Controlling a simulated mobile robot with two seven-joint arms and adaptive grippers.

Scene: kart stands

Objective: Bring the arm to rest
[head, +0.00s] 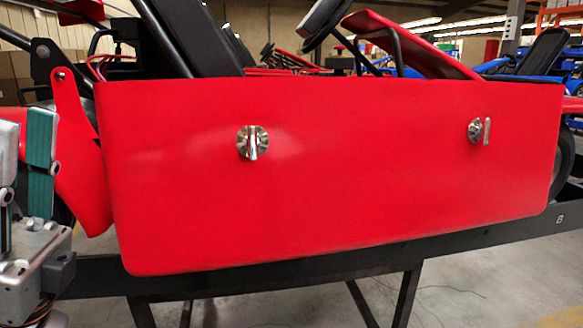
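My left gripper (26,165) shows at the left edge, with teal pads on its fingers and a grey metal body below. It is partly cut off by the frame, so I cannot tell how far its fingers are apart. It is left of the large red side panel (330,190) and in front of a red kart part. I see nothing held in the part that shows. My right gripper is not in view.
The red panel carries two metal turn fasteners, a left one (252,143) and a right one (478,131). The kart stands on a black frame (470,238) with legs. A steering wheel (325,20) rises behind. Grey floor (450,300) shows at lower right.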

